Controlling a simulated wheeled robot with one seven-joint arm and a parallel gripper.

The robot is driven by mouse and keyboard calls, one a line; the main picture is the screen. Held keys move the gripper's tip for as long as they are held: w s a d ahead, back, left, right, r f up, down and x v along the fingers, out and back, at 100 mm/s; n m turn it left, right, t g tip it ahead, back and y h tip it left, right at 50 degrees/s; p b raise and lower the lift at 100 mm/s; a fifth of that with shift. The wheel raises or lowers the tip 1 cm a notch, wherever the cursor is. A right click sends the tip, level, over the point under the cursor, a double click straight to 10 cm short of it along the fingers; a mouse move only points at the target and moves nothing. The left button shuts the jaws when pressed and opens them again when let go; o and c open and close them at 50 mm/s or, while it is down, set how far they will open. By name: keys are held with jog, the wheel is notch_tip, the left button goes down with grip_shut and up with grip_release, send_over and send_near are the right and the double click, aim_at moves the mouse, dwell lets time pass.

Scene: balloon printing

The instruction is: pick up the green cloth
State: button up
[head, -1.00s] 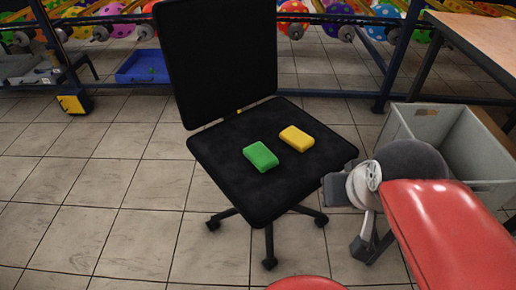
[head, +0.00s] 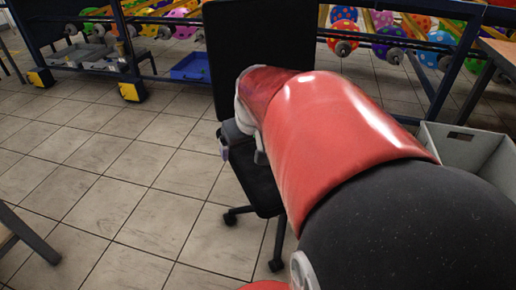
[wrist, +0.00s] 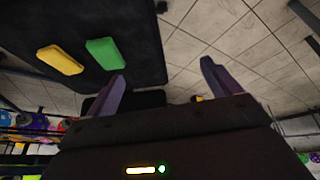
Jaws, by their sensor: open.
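The green cloth (wrist: 105,54) is a small block-like piece on the black seat of the office chair (wrist: 140,20), seen in the wrist view. The yellow cloth (wrist: 60,59) lies beside it, to its left in that view. My gripper (wrist: 162,82) is open and empty. One finger's tip is close to the green cloth in the picture, and the other is over the floor past the seat. I cannot tell whether the finger touches the cloth. In the head view my red arm hides most of the seat and both cloths.
The chair's backrest (head: 258,45) stands behind the seat. A grey crate (head: 462,148) is at the right. A blue bin (head: 193,67) and racks with colourful balloons are at the back. Tiled floor (head: 110,190) is open to the left.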

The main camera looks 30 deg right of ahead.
jog(key=shift+m, duration=0.6)
jog(key=w+d+f, duration=0.1)
jog(key=d+f, duration=0.2)
jog(key=d, duration=0.2)
jog(key=w+d+f+b, duration=0.1)
jog(key=w+d+f, duration=0.1)
jog(key=d, duration=0.4)
jog(key=w+d+f+b, duration=0.1)
jog(key=w+d+f, duration=0.1)
jog(key=d, duration=0.3)
jog(key=shift+x, duration=0.85)
jog(key=x, duration=0.8)
jog(key=shift+s+d+f+b, duration=0.1)
jog(key=shift+s+d+b, duration=0.2)
jog(key=shift+d+b, duration=0.1)
jog(key=c, duration=1.1)
jog(key=shift+o, duration=0.2)
